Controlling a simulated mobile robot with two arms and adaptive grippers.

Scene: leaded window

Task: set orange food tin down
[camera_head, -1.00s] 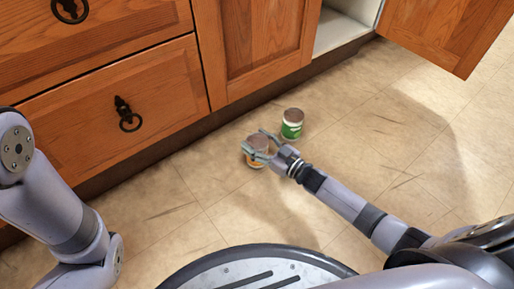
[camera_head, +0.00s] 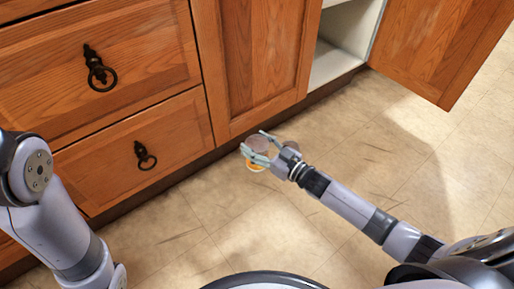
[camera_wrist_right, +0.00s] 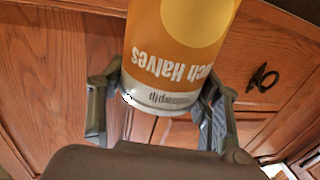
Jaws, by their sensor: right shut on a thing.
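My right gripper (camera_head: 254,142) is shut on the orange food tin (camera_head: 253,168), its fingers on either side of it. In the right wrist view the tin (camera_wrist_right: 170,45) fills the top middle, with an orange and yellow label whose lettering is upside down. In the head view its grey lid shows between the fingers, and the tin seems to be above the floor, near the cabinet base. How high it is, I cannot tell. My left gripper is out of view; only part of that arm shows at left.
Wooden drawers and a closed door stand behind. An open cabinet door (camera_head: 440,45) reaches out at right. The tiled floor (camera_head: 390,160) right of the gripper is clear.

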